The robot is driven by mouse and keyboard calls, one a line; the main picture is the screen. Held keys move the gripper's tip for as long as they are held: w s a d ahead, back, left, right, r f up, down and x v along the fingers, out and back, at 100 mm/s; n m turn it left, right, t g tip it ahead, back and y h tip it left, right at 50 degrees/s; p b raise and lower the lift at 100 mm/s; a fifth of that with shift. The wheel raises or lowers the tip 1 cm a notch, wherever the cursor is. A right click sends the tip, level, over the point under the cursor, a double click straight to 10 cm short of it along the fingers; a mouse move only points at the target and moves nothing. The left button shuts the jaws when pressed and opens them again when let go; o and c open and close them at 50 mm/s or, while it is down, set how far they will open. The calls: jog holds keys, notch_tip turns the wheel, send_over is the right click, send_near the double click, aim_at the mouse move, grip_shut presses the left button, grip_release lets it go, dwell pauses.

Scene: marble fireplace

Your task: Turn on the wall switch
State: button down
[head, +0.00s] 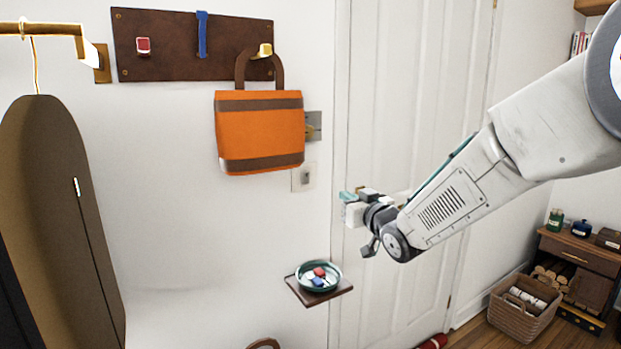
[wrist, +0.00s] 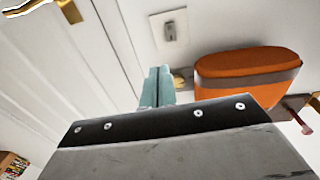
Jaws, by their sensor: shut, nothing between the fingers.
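The wall switch (head: 304,177) is a small pale plate with a grey toggle on the white wall, just below the orange bag's right corner in the head view. It also shows in the wrist view (wrist: 169,29), above and a little right of the fingertips. My gripper (head: 350,201) is to the right of and slightly below the switch in the head view, in front of the white door. In the wrist view its teal fingers (wrist: 157,84) are together with nothing between them, apart from the switch. I cannot tell which way the toggle is set.
An orange bag (head: 259,130) hangs from a brown peg board (head: 190,45), close to the switch. A small shelf (head: 303,297) with a green dish (head: 323,267) juts out below. The white door (head: 410,110) is behind my arm.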

aim_at(305, 173)
jog(key=a, duration=0.1)
jog(key=y, duration=0.1)
jog(key=a, duration=0.1)
jog(key=shift+w+a+f+n+y, duration=0.15)
jog(key=shift+w+a+n+y, duration=0.15)
jog(key=shift+n+y, duration=0.1)
jog(key=x, duration=1.4)
jog(key=shift+d, duration=0.1)
